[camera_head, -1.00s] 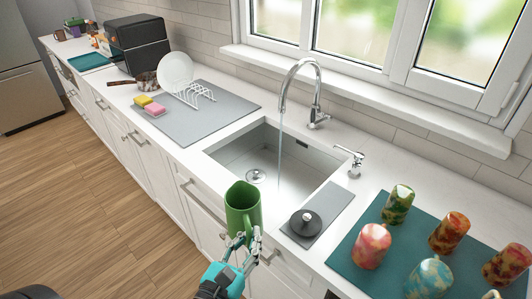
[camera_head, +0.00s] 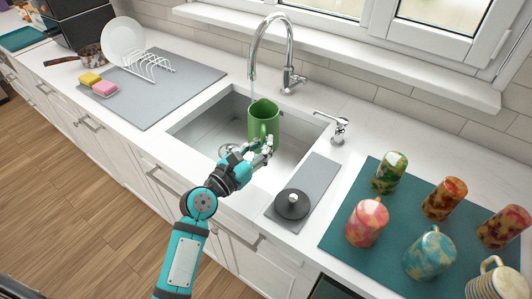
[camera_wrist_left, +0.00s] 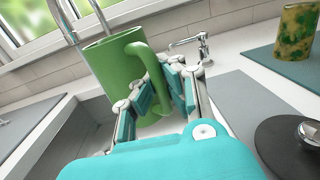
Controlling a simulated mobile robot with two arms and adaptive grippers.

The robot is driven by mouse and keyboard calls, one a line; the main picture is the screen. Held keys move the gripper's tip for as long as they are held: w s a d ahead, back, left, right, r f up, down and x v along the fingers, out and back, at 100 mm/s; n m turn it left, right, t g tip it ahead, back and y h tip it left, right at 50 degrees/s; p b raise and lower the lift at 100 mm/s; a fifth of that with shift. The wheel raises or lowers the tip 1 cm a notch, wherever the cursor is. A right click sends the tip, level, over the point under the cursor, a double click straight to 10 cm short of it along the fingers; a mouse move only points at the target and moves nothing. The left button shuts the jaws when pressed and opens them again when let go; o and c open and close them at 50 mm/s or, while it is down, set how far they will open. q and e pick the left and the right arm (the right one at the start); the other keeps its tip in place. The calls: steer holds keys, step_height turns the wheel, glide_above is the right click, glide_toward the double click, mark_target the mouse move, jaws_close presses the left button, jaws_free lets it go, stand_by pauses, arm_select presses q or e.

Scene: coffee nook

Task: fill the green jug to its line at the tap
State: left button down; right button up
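The green jug (camera_head: 263,118) is over the sink (camera_head: 205,125), roughly upright, below the end of the running tap (camera_head: 270,48). A thin water stream (camera_head: 253,90) drops from the spout to the jug's left rim; I cannot tell whether it falls inside or behind. My left gripper (camera_head: 264,148) is shut on the jug's handle. In the left wrist view the fingers (camera_wrist_left: 165,90) lie around the handle, and the green jug (camera_wrist_left: 113,72) fills the upper left. The fill line and the water level inside are hidden. My right gripper is not in view.
A black-lidded round item (camera_head: 291,205) sits on a grey mat (camera_head: 318,173) right of the sink. A soap dispenser (camera_head: 337,128) stands behind. Several mugs stand on a teal mat (camera_head: 340,240). A drying mat (camera_head: 190,77) with rack, plate and sponges lies left.

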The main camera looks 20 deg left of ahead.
arm_select(q)
steer(key=w+f+b, duration=0.1)
steer(key=b, duration=0.1)
steer(key=w+a+f+b, duration=0.1)
steer(key=w+b, duration=0.1)
steer(key=w+a+f+b, duration=0.1)
steer(key=f+b, duration=0.1)
steer(key=shift+w+a+f, duration=0.1)
steer(key=shift+w+a, duration=0.05)
steer(key=shift+a, duration=0.1)
steer(key=w+a+b, duration=0.1)
steer(key=w+a, duration=0.3)
steer(key=w, duration=0.3)
steer(key=shift+w+a+r, duration=0.15)
steer(key=shift+w+r, duration=0.1)
steer(key=shift+w, duration=0.05)
stand_by(0.9)
stand_by(1.2)
stand_by(1.5)
stand_by(1.7)
